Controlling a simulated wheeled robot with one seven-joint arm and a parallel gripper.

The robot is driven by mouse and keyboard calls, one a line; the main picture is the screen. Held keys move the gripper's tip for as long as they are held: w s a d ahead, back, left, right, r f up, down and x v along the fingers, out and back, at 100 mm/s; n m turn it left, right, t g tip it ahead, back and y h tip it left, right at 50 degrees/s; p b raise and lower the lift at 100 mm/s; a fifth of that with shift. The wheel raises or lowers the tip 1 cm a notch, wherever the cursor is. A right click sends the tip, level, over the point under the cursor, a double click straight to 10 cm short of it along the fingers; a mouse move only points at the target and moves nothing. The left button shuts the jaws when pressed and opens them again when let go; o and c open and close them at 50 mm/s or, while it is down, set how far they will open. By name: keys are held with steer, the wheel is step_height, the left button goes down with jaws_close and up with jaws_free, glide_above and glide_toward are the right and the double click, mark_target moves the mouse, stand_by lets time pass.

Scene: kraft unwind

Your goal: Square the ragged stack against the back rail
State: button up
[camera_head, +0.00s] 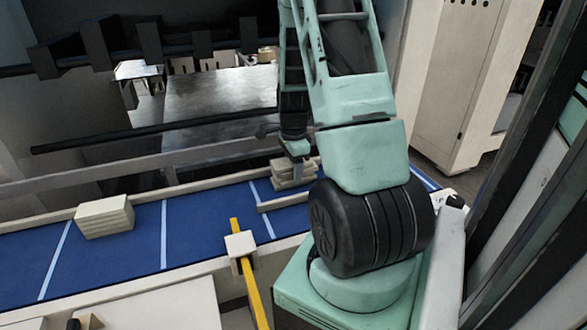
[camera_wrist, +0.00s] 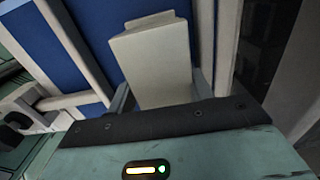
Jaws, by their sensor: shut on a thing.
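The ragged stack (camera_head: 288,176) of pale cream slabs sits on the blue belt, close to the back rail (camera_head: 150,193) along its far edge. Its layers look slightly offset. My gripper (camera_head: 297,160) reaches down at this stack from above. In the wrist view the stack (camera_wrist: 155,62) fills the space between my two fingers (camera_wrist: 163,95), which are shut on it. A lower layer sticks out a little past its far end. The lower part of the stack and its contact with the rail are hidden.
A neater cream stack (camera_head: 104,217) stands farther left on the belt (camera_head: 190,225). A short cream bar (camera_head: 284,202) lies across the belt just in front of the ragged stack. A yellow post with a cream block (camera_head: 240,244) stands at the near edge. A dark bar (camera_head: 150,130) runs behind.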

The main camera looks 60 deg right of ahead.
steer(key=o, duration=1.1)
steer(key=shift+c, duration=0.2)
steer(key=shift+w+d+r, duration=0.1)
steer(key=shift+r, duration=0.1)
step_height(320, 180, up, 17)
steer(key=b, duration=0.2)
steer(key=shift+f, duration=0.1)
